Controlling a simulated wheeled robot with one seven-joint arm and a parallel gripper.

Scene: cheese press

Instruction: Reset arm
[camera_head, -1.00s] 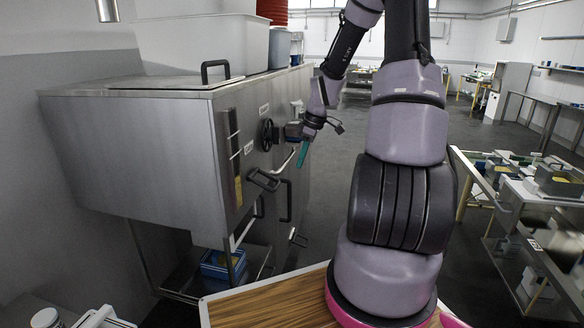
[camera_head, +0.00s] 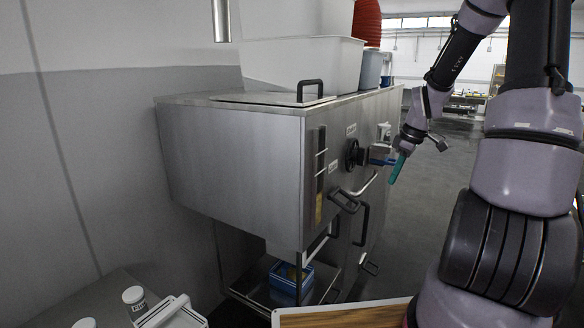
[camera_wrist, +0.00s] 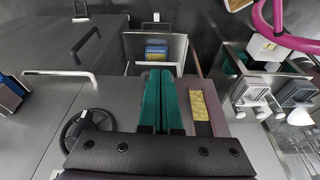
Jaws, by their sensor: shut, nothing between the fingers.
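My gripper (camera_head: 397,168) hangs in front of the right part of the steel cheese press (camera_head: 235,150). Its teal fingers point down and a little left. In the wrist view the two teal fingers (camera_wrist: 161,100) lie side by side, shut with nothing between them. A black handwheel (camera_head: 353,154) on the press front is just left of my gripper; it also shows in the wrist view (camera_wrist: 88,128). I cannot tell whether the fingers touch anything on the press.
A large white tub (camera_head: 305,62) and a grey bucket (camera_head: 371,70) stand on the press. A blue crate (camera_head: 291,277) sits on its low shelf. Bar handles (camera_head: 345,201) stick out in front. White jars (camera_head: 134,298) stand at lower left. The floor right of the press is clear.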

